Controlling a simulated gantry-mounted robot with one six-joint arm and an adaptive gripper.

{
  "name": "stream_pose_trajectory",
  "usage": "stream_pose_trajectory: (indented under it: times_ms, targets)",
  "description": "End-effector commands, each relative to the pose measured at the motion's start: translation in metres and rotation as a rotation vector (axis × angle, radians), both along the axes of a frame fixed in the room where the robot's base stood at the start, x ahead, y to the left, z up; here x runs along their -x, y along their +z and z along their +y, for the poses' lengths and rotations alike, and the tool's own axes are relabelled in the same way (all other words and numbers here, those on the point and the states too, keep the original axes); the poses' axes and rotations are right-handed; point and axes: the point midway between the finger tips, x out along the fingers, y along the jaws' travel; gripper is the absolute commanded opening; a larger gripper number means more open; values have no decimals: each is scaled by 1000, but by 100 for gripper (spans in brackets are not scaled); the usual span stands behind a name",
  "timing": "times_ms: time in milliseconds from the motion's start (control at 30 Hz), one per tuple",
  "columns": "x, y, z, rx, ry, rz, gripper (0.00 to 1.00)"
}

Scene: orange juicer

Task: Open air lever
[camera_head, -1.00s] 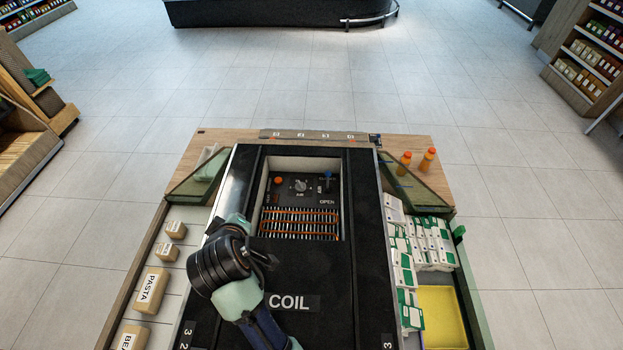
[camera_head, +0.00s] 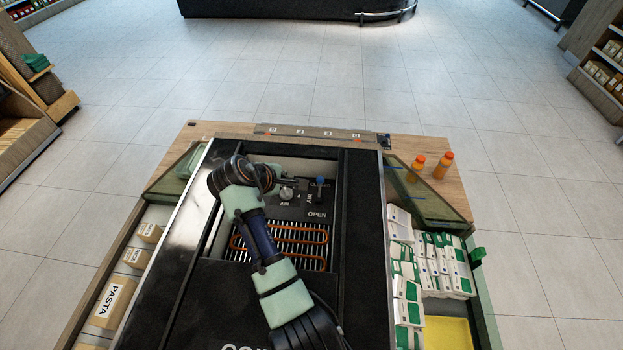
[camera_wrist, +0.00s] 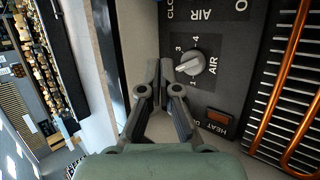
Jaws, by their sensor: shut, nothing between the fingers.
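The air lever (camera_head: 320,183) has a blue tip and stands on the black control panel in the recess. In the head view its tip is beside the CLOSED label, above the OPEN label. My gripper (camera_head: 275,178) is at the recess's upper left, left of the lever and apart from it, partly hidden by my arm. In the wrist view my gripper (camera_wrist: 159,72) is shut and empty, left of the round AIR dial (camera_wrist: 190,64). The lever itself does not show there; only cut-off AIR lettering shows at the top.
Orange coils (camera_head: 290,240) over a grille lie below the panel. A HEAT switch (camera_wrist: 217,121) sits near the dial in the wrist view. The recess's pale wall (camera_wrist: 140,40) is close to my fingers. Two orange bottles (camera_head: 430,166) stand on the wooden counter at right.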

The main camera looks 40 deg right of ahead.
Motion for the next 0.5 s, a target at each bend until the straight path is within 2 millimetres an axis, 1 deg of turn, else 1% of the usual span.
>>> stream_pose_trajectory:
  times_ms: [167, 500]
  targets:
    - [-2, -9, -7, 0, 0, 2, 0]
    - [-15, -55, -47, -1, -1, 2, 0]
